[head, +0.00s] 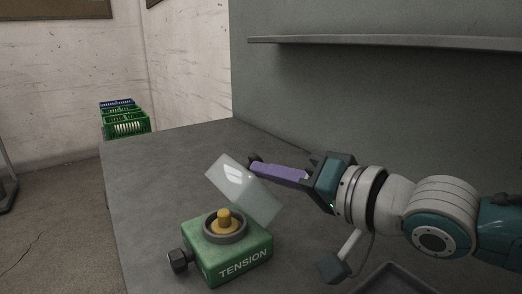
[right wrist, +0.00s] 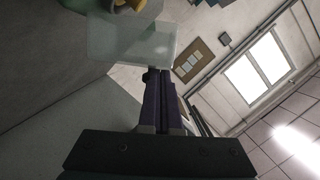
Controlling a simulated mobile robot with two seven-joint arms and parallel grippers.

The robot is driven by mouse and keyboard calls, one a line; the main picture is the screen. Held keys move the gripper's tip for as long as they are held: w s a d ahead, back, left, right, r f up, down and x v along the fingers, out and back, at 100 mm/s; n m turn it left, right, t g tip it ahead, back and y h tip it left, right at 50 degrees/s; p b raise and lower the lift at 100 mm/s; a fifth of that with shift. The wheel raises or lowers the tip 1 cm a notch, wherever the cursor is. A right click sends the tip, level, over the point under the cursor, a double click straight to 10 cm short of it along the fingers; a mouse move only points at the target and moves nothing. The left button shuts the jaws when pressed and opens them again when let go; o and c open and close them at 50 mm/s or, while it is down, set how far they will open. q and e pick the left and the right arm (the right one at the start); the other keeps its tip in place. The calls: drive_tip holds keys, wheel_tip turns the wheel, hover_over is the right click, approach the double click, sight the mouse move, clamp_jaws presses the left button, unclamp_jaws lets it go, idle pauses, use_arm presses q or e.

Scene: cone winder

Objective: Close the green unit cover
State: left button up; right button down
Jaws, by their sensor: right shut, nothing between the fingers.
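The green unit (head: 229,257), marked TENSION, sits on the grey table with a dark knob on its left side. A yellow post in a dark ring stands on its top. Its clear cover (head: 243,188) is tilted up over the unit, open, leaning toward the upper left. My right gripper (head: 254,164) is shut and empty, behind the cover's upper part in the head view; I cannot tell whether it touches. In the right wrist view the shut fingers (right wrist: 155,80) point at the cover's edge, and the pale cover (right wrist: 130,42) shows beyond them. My left gripper is not in view.
The table (head: 150,170) is bare to the left of and behind the unit. A shelf (head: 390,40) runs along the grey panel above. A dark tray (head: 392,280) lies at the front right. Green and blue crates (head: 126,122) stand beyond the table.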

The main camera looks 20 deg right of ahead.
sight(226, 177)
drive_tip(key=a+n+p, duration=0.1)
drive_tip(key=s+a+n+h+p, duration=0.1)
drive_tip(key=a+n, duration=0.1)
drive_tip(key=shift+s+a+f+p, duration=0.15)
drive_tip(key=shift+a+f+p, duration=0.15)
drive_tip(key=shift+p, duration=0.1)
drive_tip(key=shift+s+a+f+n+h, duration=0.2)
drive_tip(key=shift+a+f+n+h, duration=0.1)
drive_tip(key=shift+a+f+n, duration=0.15)
drive_tip(key=shift+s+a+f+n+h, duration=0.15)
drive_tip(key=shift+a+f+n+h, duration=0.15)
drive_tip(key=shift+a+n, duration=0.25)
drive_tip(key=shift+s+a+f+n+h, duration=0.15)
drive_tip(key=shift+a+f+n+h, duration=0.05)
drive_tip(key=shift+a+f+n, duration=0.3)
drive_tip(key=shift+s+a+f+n+h, duration=0.2)
drive_tip(key=shift+a+f+n, duration=0.15)
drive_tip(key=shift+f+n, duration=0.15)
drive_tip(key=shift+a+f+b, duration=0.3)
drive_tip(key=shift+a, duration=0.05)
drive_tip(key=shift+s, duration=0.1)
